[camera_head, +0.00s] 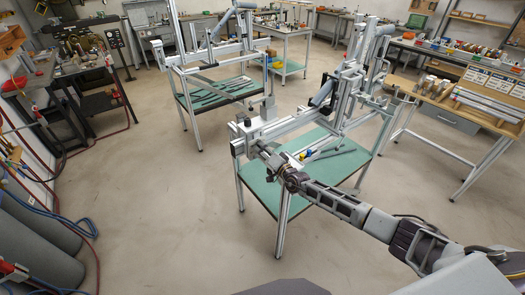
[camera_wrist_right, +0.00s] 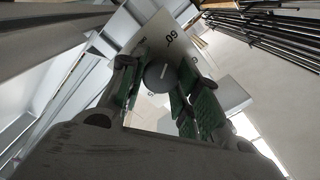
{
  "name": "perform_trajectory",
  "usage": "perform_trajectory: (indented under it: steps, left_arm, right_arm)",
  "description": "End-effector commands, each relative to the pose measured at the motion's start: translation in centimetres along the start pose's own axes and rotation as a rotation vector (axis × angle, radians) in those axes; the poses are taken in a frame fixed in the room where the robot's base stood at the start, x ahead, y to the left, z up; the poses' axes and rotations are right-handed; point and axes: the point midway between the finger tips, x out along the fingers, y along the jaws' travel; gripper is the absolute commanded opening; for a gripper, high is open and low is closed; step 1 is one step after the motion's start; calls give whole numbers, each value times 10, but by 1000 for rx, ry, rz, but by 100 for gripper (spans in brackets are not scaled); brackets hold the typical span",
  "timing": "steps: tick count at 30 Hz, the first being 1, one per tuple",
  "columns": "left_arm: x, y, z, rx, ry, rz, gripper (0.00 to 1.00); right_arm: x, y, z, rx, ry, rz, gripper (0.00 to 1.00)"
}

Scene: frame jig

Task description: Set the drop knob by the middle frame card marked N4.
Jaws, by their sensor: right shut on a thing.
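A grey round knob (camera_wrist_right: 160,77) with a light pointer line sits between the green-padded fingers of my right gripper (camera_wrist_right: 158,88) in the right wrist view. The fingers are shut on it. Behind it is a pale plate (camera_wrist_right: 158,35) with a readable "60"; other marks are hidden or too small. In the head view my right gripper (camera_head: 259,149) is at the near left end of the jig (camera_head: 290,125), and hides the knob. Frame cards (camera_head: 478,77) stand in a row on the right bench; their writing is too small to read. My left gripper is not in view.
The jig stands on a green-topped table (camera_head: 335,165). A second similar table (camera_head: 222,92) stands behind to the left. The wooden bench (camera_head: 410,85) at right bears metal bars (camera_head: 490,100). The floor at left and front is open.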

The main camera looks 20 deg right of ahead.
Motion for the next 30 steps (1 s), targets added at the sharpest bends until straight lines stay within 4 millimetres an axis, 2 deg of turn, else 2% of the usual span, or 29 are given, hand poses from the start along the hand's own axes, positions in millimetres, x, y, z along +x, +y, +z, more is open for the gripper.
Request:
perform_trajectory:
  steps: [11,12,16,30]
  left_arm:
    - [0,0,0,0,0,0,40]
    - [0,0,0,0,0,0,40]
    - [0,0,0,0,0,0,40]
    - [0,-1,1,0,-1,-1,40]
  right_arm:
    - [-1,2,2,-4,-2,2,8]
    - [-1,2,2,-4,-2,3,37]
    - [0,1,1,-3,-2,2,53]
    - [-2,0,0,-2,-1,0,53]
